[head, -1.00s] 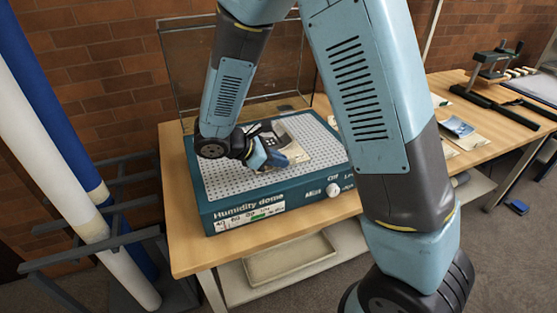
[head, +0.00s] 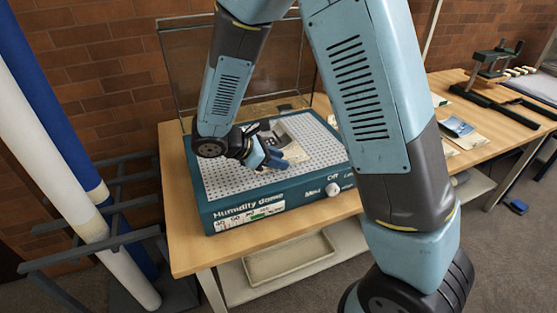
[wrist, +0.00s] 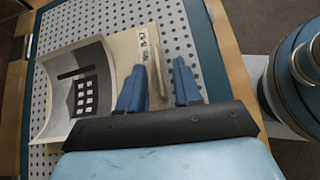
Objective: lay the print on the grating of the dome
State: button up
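The humidity dome (head: 275,207) is a teal box on the table with a perforated pale grating (head: 225,177) on top. Its clear cover (head: 235,62) stands raised behind it. The print (wrist: 65,60) lies on the grating, strongly curled. Its grey picture face shows at the left in the wrist view, with a cream, handwritten-labelled part (wrist: 130,50) beside it. The print also shows small in the head view (head: 277,131). My gripper (wrist: 160,85) is open low over the grating. Its blue fingers are apart, close to the print's cream edge; I cannot tell whether they touch it.
A knob (head: 333,189) is on the dome's front. Papers (head: 458,128) and a dark press-like tool (head: 493,65) are farther right on the table. A tray (head: 290,257) sits on the shelf below. White and blue rolls (head: 50,130) stand at the left.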

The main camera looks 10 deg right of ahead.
jog(key=v, duration=1.1)
jog(key=shift+a+r, duration=0.15)
jog(key=shift+a, duration=0.05)
jog(key=s+d+r+m+t+y, duration=0.1)
jog(key=s+d+r+m+y, duration=0.2)
jog(key=d, duration=0.5)
jog(key=s+d+r+m+y, duration=0.3)
jog(key=s+d+r+m, duration=0.3)
jog(key=d+r+m, duration=0.2)
jog(key=s+d+r+m+t+y, duration=0.1)
jog(key=s+d+r+m+y, duration=0.3)
jog(key=d+m, duration=0.5)
jog(key=shift+s+d+r+t, duration=0.2)
jog(key=shift+s+r+t, duration=0.1)
jog(key=shift+s+r, duration=0.5)
jog(key=shift+o, duration=0.4)
